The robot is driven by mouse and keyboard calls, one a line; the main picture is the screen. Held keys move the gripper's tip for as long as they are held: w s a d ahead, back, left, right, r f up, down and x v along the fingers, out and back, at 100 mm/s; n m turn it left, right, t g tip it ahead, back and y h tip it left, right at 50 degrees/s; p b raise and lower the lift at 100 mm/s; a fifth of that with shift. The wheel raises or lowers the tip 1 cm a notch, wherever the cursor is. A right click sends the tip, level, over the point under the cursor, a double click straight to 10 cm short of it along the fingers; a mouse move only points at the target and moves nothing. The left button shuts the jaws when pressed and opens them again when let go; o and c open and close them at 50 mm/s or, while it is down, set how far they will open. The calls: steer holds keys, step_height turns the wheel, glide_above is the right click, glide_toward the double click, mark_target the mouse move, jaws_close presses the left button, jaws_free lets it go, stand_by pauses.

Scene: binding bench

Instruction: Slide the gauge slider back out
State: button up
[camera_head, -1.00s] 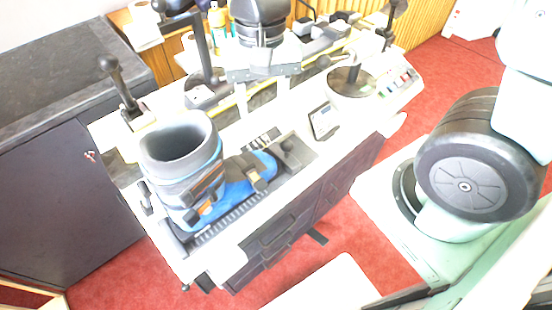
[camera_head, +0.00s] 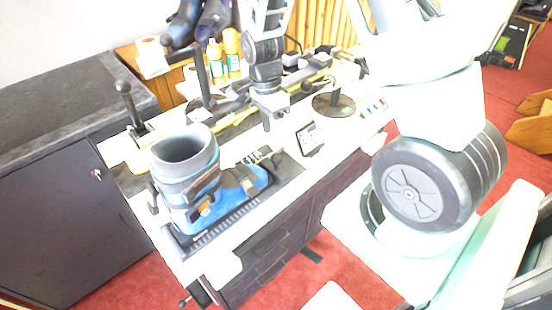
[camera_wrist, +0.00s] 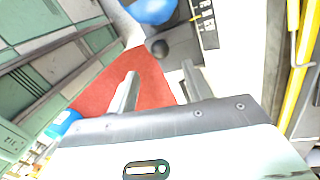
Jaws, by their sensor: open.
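The gauge slider (camera_head: 292,168) is a dark block with a round black knob (camera_head: 277,159), at the toe end of the boot gauge on the bench. In the wrist view the knob (camera_wrist: 158,48) shows just beyond and between my fingertips, with the grey slider plate (camera_wrist: 183,48) beside it. My gripper (camera_head: 267,124) is open and empty, pointing down above and behind the slider in the head view. Its two fingers (camera_wrist: 158,69) stand apart in the wrist view, not closed on the knob. A grey and blue ski boot (camera_head: 188,183) stands on the gauge, its blue toe (camera_wrist: 150,8) towards the slider.
A small display unit (camera_head: 309,138) stands right of the slider. A lever (camera_head: 127,100) rises at the bench's left. A round dark stand (camera_head: 334,104) and bottles (camera_head: 233,52) are farther back. A dark counter (camera_head: 60,95) adjoins the left.

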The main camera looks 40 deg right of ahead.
mark_target(276, 155)
steer(key=f, duration=0.3)
steer(key=s+f, duration=0.1)
steer(key=f, duration=0.2)
steer(key=s+f+p, duration=0.1)
steer(key=f, duration=0.3)
steer(key=shift+a, duration=0.15)
